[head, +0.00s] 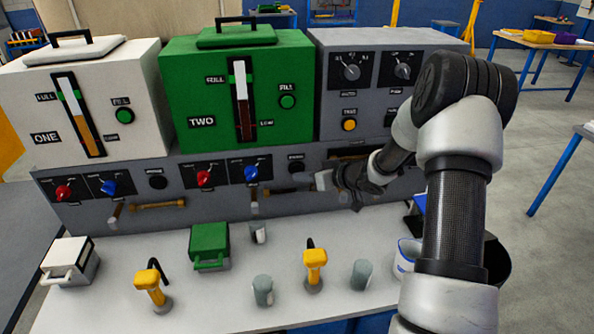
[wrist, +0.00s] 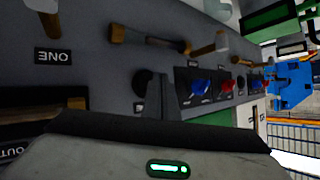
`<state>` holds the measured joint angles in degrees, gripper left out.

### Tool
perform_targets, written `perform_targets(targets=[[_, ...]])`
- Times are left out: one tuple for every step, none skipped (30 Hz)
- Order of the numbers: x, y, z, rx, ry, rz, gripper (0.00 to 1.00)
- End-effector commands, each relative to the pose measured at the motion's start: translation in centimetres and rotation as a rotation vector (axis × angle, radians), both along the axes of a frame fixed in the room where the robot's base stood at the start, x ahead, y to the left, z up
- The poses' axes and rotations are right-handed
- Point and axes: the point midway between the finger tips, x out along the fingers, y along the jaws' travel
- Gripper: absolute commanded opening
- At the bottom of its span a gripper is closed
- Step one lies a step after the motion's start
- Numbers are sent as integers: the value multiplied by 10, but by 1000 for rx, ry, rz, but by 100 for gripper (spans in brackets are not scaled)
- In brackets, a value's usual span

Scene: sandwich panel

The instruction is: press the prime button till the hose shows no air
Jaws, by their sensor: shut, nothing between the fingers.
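The grey panel carries a dark round button (head: 297,166) under station two, and another dark button (head: 156,181) under station one. Their small labels are hard to read. My gripper (head: 322,181) is in front of the panel, just right of and below the station-two button. Its fingers (wrist: 160,95) are shut and empty in the wrist view, beside a dark round button (wrist: 143,83). Contact cannot be told. Station one's hose (head: 157,205) is amber-brown.
The white tank ONE (head: 140,90) and green tank TWO (head: 180,85) stand above the panel. Red and blue knobs (head: 108,187) sit beside the buttons. Below, the counter (head: 200,300) holds yellow-handled tools (head: 315,262), grey cups (head: 262,290) and a green box (head: 205,240).

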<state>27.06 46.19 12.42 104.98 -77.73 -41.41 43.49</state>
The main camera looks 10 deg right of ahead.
Motion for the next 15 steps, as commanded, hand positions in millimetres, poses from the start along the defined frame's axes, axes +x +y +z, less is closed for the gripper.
perform_targets(targets=[[0,0,0,0,0,0,0],[0,0,0,0,0,0,0],[0,0,0,0,0,0,0],[0,0,0,0,0,0,0],[0,0,0,0,0,0,0],[0,0,0,0,0,0,0],[0,0,0,0,0,0,0],[0,0,0,0,0,0,0],[1,0,1,0,0,0,0],[2,0,1,0,0,0,0],[2,0,1,0,0,0,0],[4,0,1,1,1,1,0],[5,0,1,1,1,1,0],[6,0,2,0,1,1,0],[7,0,2,1,0,1,0]])
